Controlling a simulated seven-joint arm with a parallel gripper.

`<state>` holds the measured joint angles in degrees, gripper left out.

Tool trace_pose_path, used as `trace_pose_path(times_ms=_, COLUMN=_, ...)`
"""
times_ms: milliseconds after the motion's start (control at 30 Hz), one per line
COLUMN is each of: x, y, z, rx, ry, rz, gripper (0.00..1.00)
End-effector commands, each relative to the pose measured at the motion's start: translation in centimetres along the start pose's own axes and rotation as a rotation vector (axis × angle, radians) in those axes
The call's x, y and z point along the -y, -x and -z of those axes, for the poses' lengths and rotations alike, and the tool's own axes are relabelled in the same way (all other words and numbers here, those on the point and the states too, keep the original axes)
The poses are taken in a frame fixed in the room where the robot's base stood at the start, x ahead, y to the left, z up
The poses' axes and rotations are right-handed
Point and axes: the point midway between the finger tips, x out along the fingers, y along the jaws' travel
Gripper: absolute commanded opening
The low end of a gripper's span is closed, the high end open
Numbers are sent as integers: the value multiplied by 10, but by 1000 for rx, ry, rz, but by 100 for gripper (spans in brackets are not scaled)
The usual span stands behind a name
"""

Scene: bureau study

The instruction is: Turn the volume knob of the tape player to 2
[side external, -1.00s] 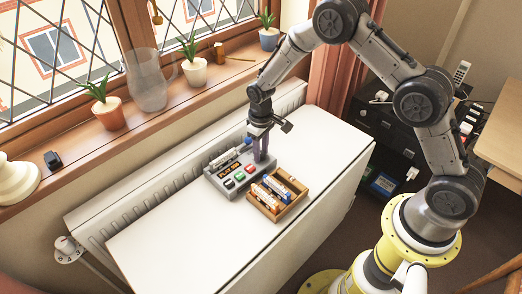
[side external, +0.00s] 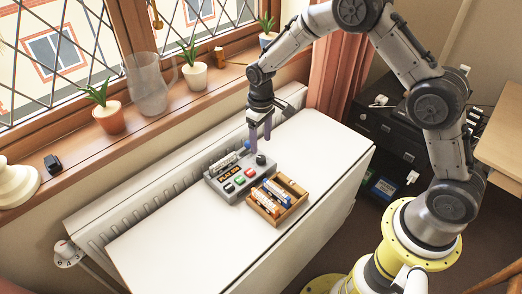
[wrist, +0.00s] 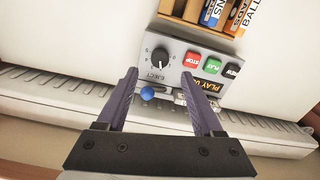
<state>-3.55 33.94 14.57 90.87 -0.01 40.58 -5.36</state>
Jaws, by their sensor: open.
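The grey tape player (side external: 246,190) lies on the white tabletop. Its black volume knob (side external: 261,159) stands at the player's right end, and nothing covers it. In the wrist view the knob (wrist: 160,57) shows a pale pointer line toward its lower side, with a ring of marks too small to read surely. My gripper (side external: 260,145) is open and empty, above and behind the knob, apart from it. In the wrist view its purple fingers (wrist: 160,76) reach either side of the space just below the knob. A blue ball-ended lever (wrist: 147,93) shows between the fingers, near the left one.
Red, green and dark buttons (wrist: 212,66) sit beside the knob. A wooden tray (side external: 291,210) of cassettes stands close in front of the player. A ribbed radiator (side external: 150,203) and a sill with potted plants and a glass jug (side external: 148,85) lie behind. The tabletop's left part is clear.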

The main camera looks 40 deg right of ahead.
Motion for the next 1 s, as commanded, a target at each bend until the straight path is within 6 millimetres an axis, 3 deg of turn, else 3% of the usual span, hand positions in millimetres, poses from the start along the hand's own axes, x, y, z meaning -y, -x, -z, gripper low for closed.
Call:
trace_pose_path(times_ms=100, x=0, y=27, z=1, rx=-5, ry=0, rz=0, gripper=68)
trace_pose_path(times_ms=300, x=0, y=59, z=1, rx=-3, ry=0, rz=0, gripper=68)
trace_pose_path(times_ms=500, x=0, y=72, z=0, rx=0, ry=0, rz=0, gripper=68)
trace_pose_path(times_ms=867, x=-1, y=75, z=0, rx=-5, ry=-1, rz=0, gripper=68)
trace_pose_path(times_ms=1000, x=-4, y=108, z=5, rx=-74, ry=-6, rz=-7, gripper=68)
